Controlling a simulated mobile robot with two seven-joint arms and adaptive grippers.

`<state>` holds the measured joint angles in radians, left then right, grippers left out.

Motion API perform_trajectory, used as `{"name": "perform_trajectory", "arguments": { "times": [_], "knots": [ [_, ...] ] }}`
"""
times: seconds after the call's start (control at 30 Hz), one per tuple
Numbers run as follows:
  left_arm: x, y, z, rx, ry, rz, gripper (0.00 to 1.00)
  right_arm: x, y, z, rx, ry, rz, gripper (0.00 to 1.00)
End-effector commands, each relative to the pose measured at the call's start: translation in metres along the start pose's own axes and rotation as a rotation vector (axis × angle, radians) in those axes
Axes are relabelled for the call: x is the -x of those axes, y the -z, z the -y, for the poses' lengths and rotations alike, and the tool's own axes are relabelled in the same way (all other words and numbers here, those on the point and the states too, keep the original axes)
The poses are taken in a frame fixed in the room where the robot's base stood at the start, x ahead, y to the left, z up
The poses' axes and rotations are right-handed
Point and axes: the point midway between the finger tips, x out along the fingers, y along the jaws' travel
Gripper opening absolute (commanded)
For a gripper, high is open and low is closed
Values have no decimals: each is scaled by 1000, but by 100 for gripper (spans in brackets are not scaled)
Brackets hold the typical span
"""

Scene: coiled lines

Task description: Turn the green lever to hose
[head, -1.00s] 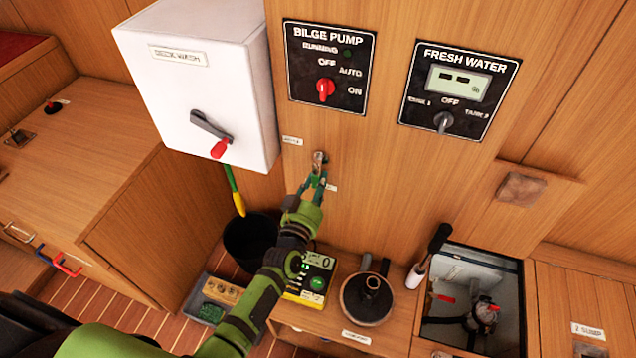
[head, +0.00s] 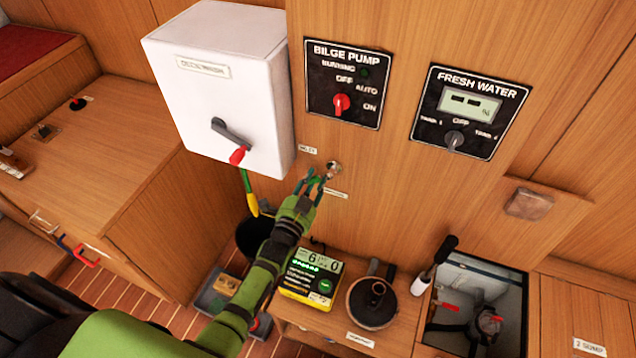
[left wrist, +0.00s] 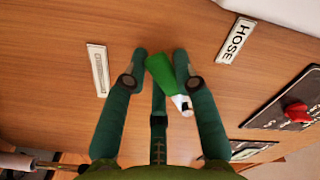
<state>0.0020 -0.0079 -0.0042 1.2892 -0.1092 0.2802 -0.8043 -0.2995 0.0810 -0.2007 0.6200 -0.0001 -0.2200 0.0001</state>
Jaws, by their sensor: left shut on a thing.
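The green lever (left wrist: 160,72) shows in the left wrist view between the two fingers of my left gripper (left wrist: 161,70), which is shut on it. A pale metal end of the lever shows beside the right finger. In the head view my left gripper (head: 315,181) is at the lower left of the metal valve fitting (head: 334,168) on the wooden wall, and the fingers mostly hide the lever. The HOSE label (left wrist: 235,40) is to the right of the lever in the left wrist view. A second label (left wrist: 98,68), unreadable, is to the left. My right gripper is out of view.
A white box (head: 270,75) with a red-tipped handle juts out at the upper left of the lever. The bilge pump panel (head: 346,84) and fresh water panel (head: 470,112) are above right. A yellow device (head: 310,277) and a round dark pot (head: 371,302) stand below.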

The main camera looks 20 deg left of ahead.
Motion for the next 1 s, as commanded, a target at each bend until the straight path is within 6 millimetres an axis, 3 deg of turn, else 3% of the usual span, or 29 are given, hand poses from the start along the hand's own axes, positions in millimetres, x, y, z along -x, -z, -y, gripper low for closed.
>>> {"name": "perform_trajectory", "arguments": {
  "times": [0.5,1.0],
  "knots": [
    [0,4,27,-461,2,1,0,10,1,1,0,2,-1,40],
    [0,9,37,-673,3,1,0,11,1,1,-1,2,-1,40]
  ]
}}
